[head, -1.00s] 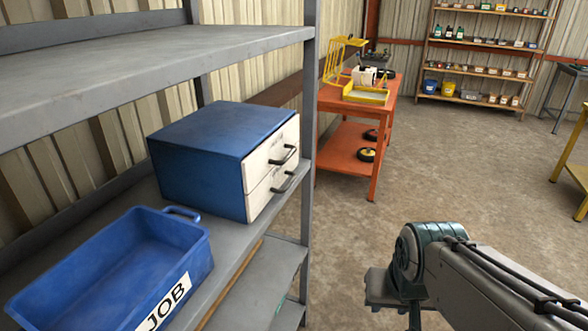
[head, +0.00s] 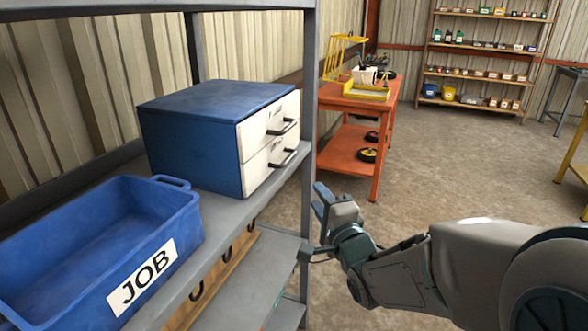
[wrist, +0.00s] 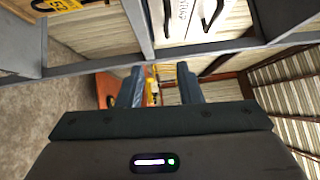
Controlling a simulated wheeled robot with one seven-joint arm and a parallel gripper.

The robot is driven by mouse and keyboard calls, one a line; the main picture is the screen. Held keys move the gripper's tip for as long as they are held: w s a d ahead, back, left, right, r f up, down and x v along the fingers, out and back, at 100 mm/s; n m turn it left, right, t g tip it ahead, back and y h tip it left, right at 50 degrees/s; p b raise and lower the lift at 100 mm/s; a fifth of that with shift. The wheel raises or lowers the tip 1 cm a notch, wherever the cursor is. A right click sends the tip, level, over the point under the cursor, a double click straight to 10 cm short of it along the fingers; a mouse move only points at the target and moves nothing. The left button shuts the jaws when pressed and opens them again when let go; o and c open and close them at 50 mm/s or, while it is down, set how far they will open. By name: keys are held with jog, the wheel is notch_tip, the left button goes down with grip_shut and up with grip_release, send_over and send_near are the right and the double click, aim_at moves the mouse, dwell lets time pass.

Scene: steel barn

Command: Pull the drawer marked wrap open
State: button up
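A blue cabinet (head: 190,145) with two white-fronted drawers stands on the grey shelf. The upper drawer (head: 256,125) and lower drawer (head: 257,169) both look shut, each with a dark bar handle. Both carry small markings that I cannot read surely, so I cannot tell which says wrap. My gripper (head: 322,194) is below and to the right of the cabinet, near the shelf's front post, apart from the handles. In the wrist view its two fingers stand apart with nothing between them (wrist: 160,76). Part of the drawer fronts shows at the top of that view (wrist: 174,27).
A blue bin (head: 75,235) marked JOB sits left of the cabinet. The grey shelf post (head: 309,100) rises just right of the drawers. A lower shelf (head: 250,285) is beneath. An orange bench (head: 350,150) stands behind. The floor between is clear.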

jog(key=shift+m+t+y, duration=0.3)
jog(key=shift+t+y, duration=0.1)
jog(key=shift+y, duration=0.1)
jog(key=x, duration=0.9)
jog(key=a+p+x, duration=0.1)
jog(key=x, duration=0.4)
jog(key=shift+s+r, duration=0.15)
jog(key=shift+s, duration=0.15)
grip_shut()
